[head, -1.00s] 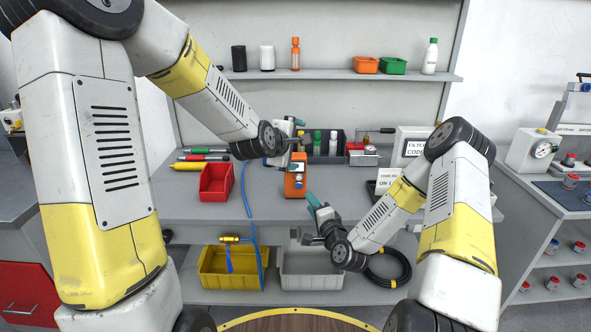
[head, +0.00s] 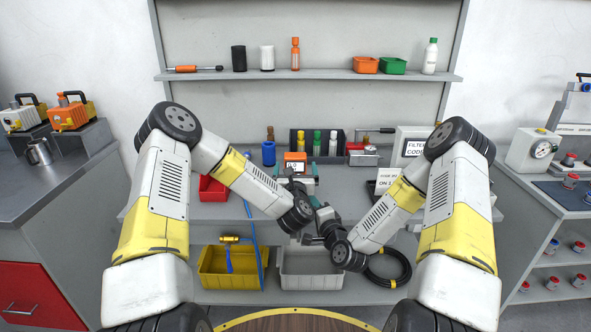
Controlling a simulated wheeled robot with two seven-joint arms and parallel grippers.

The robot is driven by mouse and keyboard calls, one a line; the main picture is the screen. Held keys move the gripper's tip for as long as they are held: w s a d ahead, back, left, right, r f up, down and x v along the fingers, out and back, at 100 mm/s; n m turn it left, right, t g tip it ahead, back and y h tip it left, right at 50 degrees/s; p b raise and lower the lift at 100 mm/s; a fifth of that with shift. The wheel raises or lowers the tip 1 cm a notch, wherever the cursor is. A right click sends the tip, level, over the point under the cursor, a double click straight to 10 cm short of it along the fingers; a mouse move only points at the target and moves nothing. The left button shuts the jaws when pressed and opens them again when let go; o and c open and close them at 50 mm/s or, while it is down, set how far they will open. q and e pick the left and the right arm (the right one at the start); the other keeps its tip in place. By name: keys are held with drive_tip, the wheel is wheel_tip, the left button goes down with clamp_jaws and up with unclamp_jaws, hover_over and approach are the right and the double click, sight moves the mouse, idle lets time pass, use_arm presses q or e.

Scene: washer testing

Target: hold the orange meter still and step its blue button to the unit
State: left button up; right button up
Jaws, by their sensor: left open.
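The orange meter (head: 295,157) stands upright on the grey bench, with its display at the top showing. Its lower front is hidden behind my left gripper, and I cannot see the blue button. My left gripper (head: 297,172) is in front of the meter, open, with its teal fingertips at the meter's left and right sides. I cannot tell whether they touch it. My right gripper (head: 316,205) is low at the bench's front edge, close to my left wrist. Its fingers are partly hidden, so its opening cannot be read.
A blue cylinder (head: 268,153) stands just left of the meter, and a dark rack (head: 341,152) of bottles stands behind it to the right. A red bin (head: 212,188) is on the left, partly covered by my arm. A blue cord (head: 253,228) hangs over the bench edge.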

sight(295, 161)
use_arm(q)
drive_tip(key=w, duration=0.7)
drive_tip(key=shift+w, duration=0.35)
clamp_jaws()
